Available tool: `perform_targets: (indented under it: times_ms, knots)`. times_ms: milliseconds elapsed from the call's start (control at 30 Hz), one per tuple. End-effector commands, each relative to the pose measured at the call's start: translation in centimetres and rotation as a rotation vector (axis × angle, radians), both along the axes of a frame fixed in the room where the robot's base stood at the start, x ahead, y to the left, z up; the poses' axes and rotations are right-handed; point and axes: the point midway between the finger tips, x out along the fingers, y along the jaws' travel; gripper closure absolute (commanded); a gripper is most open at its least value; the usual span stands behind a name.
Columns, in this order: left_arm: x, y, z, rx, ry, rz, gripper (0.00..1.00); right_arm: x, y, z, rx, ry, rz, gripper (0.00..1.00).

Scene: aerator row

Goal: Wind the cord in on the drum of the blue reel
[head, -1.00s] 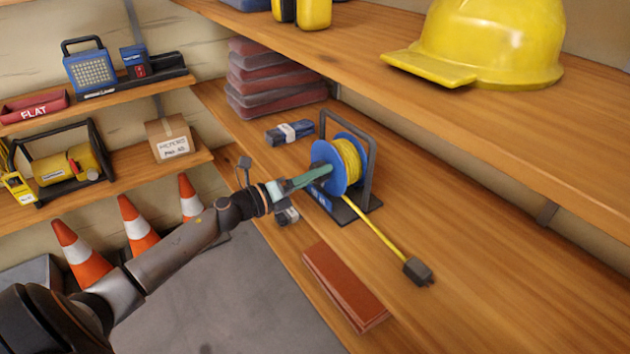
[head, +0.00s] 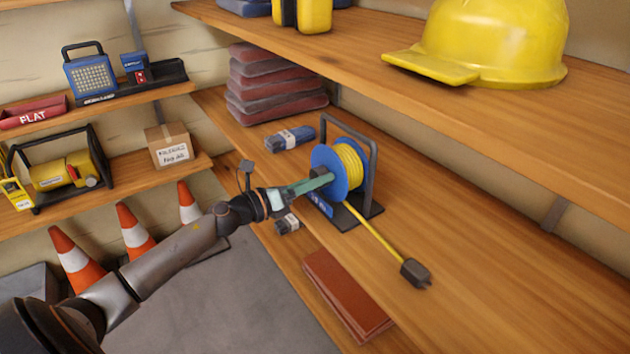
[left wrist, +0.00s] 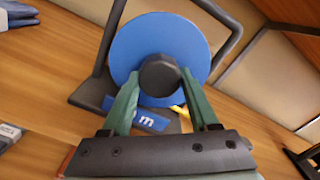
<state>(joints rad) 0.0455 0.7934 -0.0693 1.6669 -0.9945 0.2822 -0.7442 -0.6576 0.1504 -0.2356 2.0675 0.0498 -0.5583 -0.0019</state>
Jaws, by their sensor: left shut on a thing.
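The blue reel (head: 323,158) stands upright in a dark frame on the wooden bench, with yellow cord (head: 350,165) wound on its drum. A length of cord runs from the drum down to a dark plug (head: 415,273) lying on the bench. My left gripper (head: 326,180) is at the reel's near face, its green fingers shut on the dark round knob at the hub. In the left wrist view, the knob (left wrist: 159,75) sits between the two fingertips (left wrist: 160,88) in front of the blue disc (left wrist: 158,30). My right gripper is not in view.
Stacked reddish slabs (head: 275,85) stand farther back. A shelf with a yellow helmet (head: 490,45) overhangs the bench. The bench right of the plug is clear.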

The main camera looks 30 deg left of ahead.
Motion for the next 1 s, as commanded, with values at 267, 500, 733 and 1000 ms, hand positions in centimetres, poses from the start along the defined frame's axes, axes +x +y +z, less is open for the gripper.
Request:
perform_targets:
  times_ms: [267, 500, 733, 1000]
  knots:
    - [0.0, 0.0, 0.0, -0.001, 0.001, -0.001, 0.17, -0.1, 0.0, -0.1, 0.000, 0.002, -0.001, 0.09]
    - [0.0, 0.0, 0.0, -0.001, 0.000, 0.000, 0.09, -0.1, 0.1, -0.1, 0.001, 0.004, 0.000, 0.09]
    - [-0.6, 0.2, -0.2, -0.002, 0.003, 0.000, 0.09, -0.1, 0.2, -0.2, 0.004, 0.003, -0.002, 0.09]
    - [-3.8, 1.5, -0.3, -0.003, 0.005, 0.000, 0.09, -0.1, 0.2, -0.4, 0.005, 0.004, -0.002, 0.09]
